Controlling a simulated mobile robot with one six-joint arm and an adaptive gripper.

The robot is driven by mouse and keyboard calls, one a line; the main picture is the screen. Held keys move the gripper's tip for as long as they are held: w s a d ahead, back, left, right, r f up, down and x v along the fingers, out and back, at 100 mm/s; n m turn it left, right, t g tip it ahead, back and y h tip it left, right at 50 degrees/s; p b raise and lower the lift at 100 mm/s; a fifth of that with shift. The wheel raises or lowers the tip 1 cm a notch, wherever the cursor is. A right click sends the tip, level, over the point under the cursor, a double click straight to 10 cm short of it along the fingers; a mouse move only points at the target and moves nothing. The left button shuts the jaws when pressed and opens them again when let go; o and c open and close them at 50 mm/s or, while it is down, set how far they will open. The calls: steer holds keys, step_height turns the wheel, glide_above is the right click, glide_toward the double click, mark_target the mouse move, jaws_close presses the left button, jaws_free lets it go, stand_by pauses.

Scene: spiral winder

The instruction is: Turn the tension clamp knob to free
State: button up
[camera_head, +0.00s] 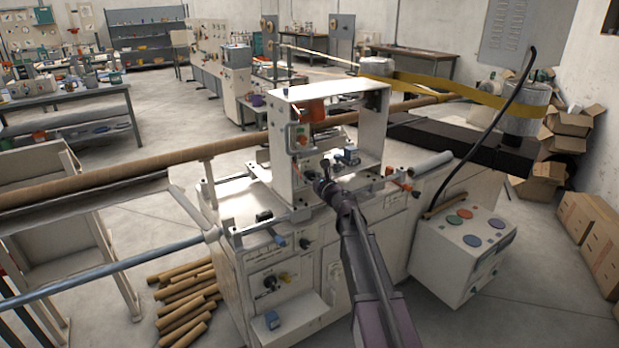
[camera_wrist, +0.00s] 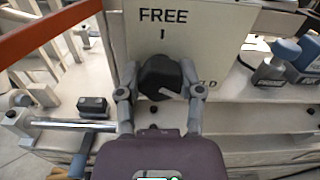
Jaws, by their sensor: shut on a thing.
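The tension clamp knob (camera_wrist: 160,74) is black and sits on an upright white plate in the wrist view. The plate reads "FREE" above the knob with a short tick under it. Part of another word, ending in "LD", shows at the lower right. A white line on the knob slants to its lower right, not up to the FREE tick. My gripper (camera_wrist: 161,84) is shut on the knob, one finger on each side. In the head view my gripper (camera_head: 323,184) reaches the middle of the winder (camera_head: 240,255), and the knob is hard to make out there.
A white frame (camera_head: 278,110) stands over the work spot. A long brown tube (camera_head: 130,165) runs across the machine. In the wrist view an orange-red bar (camera_wrist: 45,28) crosses the upper left, and blue-capped parts (camera_wrist: 285,60) stand close at right.

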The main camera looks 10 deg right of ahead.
steer(key=shift+n, duration=0.4)
steer(key=n, duration=0.5)
steer(key=shift+a, duration=0.1)
steer(key=n, duration=0.6)
steer(key=shift+n, duration=0.3)
steer(key=n, duration=0.6)
steer(key=shift+f, duration=0.1)
steer(key=n, duration=0.5)
steer(key=shift+n, duration=0.3)
steer(key=o, duration=1.1)
steer(key=shift+o, duration=0.2)
steer(key=shift+s, duration=0.15)
